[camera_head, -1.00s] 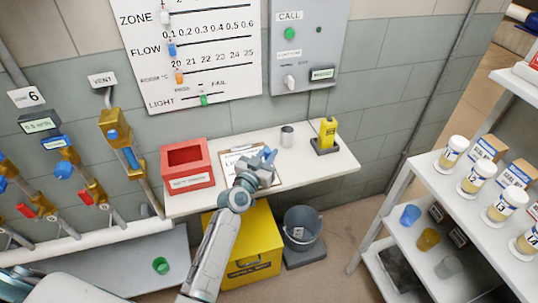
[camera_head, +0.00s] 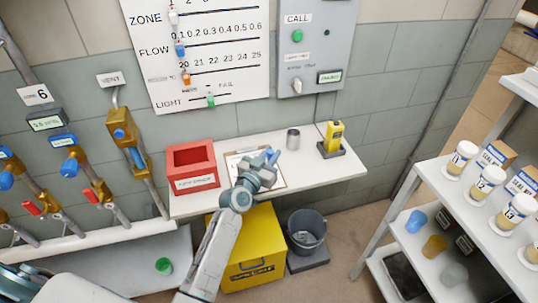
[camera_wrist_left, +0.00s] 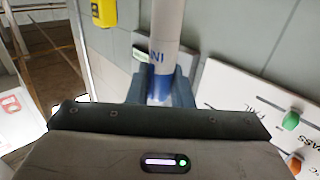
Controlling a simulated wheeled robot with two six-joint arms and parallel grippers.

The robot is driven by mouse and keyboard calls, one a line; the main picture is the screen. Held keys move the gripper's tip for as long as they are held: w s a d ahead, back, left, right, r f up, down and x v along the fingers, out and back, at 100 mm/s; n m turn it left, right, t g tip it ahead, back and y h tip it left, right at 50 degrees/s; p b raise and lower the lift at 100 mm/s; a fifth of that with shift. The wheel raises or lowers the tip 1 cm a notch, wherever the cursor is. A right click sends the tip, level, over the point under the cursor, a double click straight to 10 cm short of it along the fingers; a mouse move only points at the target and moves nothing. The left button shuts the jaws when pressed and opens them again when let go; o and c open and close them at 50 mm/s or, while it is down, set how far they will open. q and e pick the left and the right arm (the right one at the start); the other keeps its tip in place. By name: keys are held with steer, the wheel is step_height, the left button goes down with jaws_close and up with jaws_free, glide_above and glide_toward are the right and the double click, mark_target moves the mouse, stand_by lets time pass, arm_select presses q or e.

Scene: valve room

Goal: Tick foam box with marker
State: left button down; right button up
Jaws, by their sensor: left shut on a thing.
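The clipboard (camera_head: 278,184) with a white sheet lies on the white table, largely hidden behind my left gripper and wrist. No foam box on the sheet can be read. My left gripper (camera_head: 270,156) is over the clipboard in the head view; its height above the sheet is hard to tell. In the left wrist view the blue fingers (camera_wrist_left: 160,88) are shut on a white marker (camera_wrist_left: 167,28) with blue lettering. The marker's tip is hidden. My right gripper is not in view.
The red box (camera_head: 193,182) stands left of the clipboard on the table (camera_head: 318,176). A grey metal cup (camera_head: 293,139) and a yellow device (camera_head: 334,136) stand to its right. Below are a yellow crate (camera_head: 262,235) and a grey bucket (camera_head: 306,228). A shelf (camera_head: 395,195) stands at the right.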

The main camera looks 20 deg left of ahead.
arm_select(q)
steer(key=shift+d+f, duration=0.1)
steer(key=shift+d, duration=0.35)
steer(key=shift+s+a, duration=0.15)
steer(key=shift+s, duration=0.15)
steer(key=shift+s+a, duration=0.15)
steer(key=shift+s, duration=0.05)
step_height(320, 180, up, 8)
steer(key=p, duration=0.6)
stand_by(0.5)
